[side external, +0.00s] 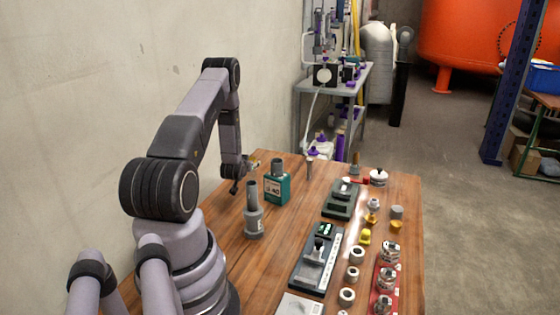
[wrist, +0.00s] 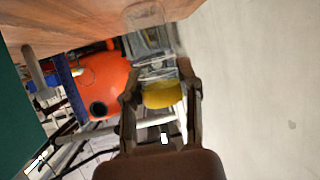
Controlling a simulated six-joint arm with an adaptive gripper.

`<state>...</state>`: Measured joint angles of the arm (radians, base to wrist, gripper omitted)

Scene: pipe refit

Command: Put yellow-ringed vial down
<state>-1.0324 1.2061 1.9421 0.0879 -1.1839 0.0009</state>
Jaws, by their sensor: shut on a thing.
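The yellow-ringed vial (wrist: 150,38) is clear, with a wide yellow band (wrist: 163,95) between my fingers in the wrist view. My gripper (wrist: 162,84) is shut on it, one finger on each side. The vial is small there, a pale yellowish shape (side external: 253,162) at the fingertips. I cannot tell whether the vial touches the wood.
Several fittings and devices fill the right side. A bare wall stands close along the left.

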